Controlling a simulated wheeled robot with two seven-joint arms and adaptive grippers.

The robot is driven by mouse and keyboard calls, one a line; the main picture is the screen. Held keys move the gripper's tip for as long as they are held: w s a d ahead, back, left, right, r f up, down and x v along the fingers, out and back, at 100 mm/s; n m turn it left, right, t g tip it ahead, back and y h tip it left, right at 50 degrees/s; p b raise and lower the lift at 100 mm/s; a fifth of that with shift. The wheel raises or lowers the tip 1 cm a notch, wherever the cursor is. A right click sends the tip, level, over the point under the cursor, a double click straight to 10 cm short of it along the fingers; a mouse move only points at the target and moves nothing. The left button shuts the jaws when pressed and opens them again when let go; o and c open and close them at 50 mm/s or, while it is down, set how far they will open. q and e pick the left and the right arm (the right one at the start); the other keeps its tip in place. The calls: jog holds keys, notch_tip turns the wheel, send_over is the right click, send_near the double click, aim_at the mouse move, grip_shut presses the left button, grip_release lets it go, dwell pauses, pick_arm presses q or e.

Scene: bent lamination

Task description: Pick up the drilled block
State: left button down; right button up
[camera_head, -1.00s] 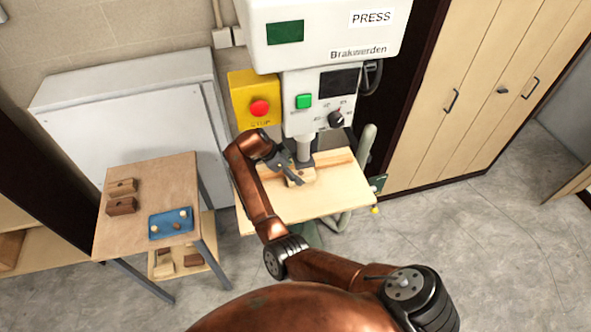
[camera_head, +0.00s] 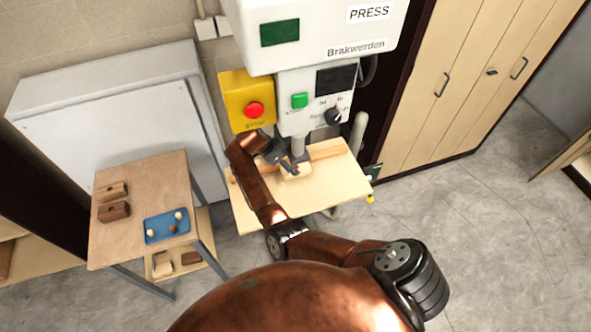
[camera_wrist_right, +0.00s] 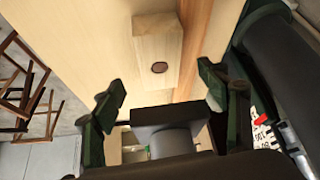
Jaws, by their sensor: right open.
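The drilled block (camera_wrist_right: 157,50) is pale wood with a dark round hole in its near end. It lies on the wooden board under the press. In the head view the block (camera_head: 295,171) shows small below the press ram, partly covered by my gripper. My right gripper (camera_wrist_right: 163,88) is open and empty. Its two dark fingers stand apart, one to each side of the block's line, with the block ahead of them in the wrist view. In the head view the right gripper (camera_head: 282,160) is beside the block. My left gripper is not in view.
The press (camera_head: 318,45) overhangs the board (camera_head: 325,188), with a yellow stop box (camera_head: 240,90) at its left. A side table (camera_head: 120,245) at left holds brown blocks (camera_head: 113,201) and a blue tray (camera_head: 160,231). Floor is clear at right.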

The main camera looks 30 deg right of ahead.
aim_at(295, 167)
jog(key=p+x, duration=0.1)
jog(key=x, duration=0.4)
jog(key=shift+c, duration=0.7)
jog(key=shift+r, duration=0.1)
jog(key=c, duration=1.3)
jog(key=shift+c, duration=0.5)
jog(key=shift+a+r, duration=0.1)
jog(key=shift+c, duration=0.2)
